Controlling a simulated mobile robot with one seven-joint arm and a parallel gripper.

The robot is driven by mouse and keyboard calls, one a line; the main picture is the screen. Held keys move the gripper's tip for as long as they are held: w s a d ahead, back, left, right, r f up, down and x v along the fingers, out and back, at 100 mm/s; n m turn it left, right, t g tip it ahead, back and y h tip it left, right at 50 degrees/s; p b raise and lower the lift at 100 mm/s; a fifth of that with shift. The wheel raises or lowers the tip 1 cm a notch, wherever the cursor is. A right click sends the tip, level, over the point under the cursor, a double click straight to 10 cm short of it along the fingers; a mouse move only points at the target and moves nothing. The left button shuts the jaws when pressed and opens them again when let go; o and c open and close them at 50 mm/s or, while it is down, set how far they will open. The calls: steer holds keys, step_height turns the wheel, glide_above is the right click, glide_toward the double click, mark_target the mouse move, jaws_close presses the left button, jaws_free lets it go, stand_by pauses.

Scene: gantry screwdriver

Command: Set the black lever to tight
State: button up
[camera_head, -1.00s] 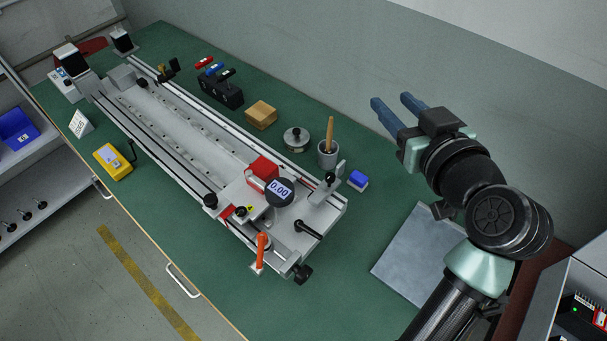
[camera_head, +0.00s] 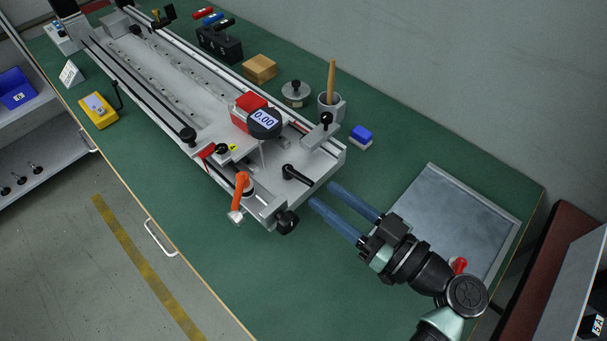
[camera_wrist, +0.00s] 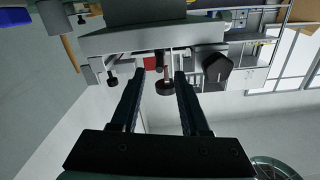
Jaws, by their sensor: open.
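The black lever (camera_head: 297,174) sits on top of the near end plate of the long grey gantry (camera_head: 330,165). Its arm points to the right and slightly toward the camera. My gripper (camera_head: 322,195) is open and empty, just off the gantry's end, with its blue fingers pointing at the end plate near the lever. I see no contact with the lever. The wrist view is upside down; the two fingers (camera_wrist: 158,80) stand apart there, facing the gantry end. A small dark part between them may be the lever, but I cannot tell. No tight marking is readable.
An orange-handled lever (camera_head: 240,188) and a black knob (camera_head: 286,221) are left of the black lever. A round display (camera_head: 265,121) reading 0.00 stands behind it. A black-topped post (camera_head: 326,120), a cup (camera_head: 332,106) and a blue block (camera_head: 361,134) are to the right.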

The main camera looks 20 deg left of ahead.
mark_target(304, 178)
steer(key=x, duration=0.6)
steer(key=shift+w+a, duration=0.15)
steer(key=shift+a, duration=0.1)
jaws_close()
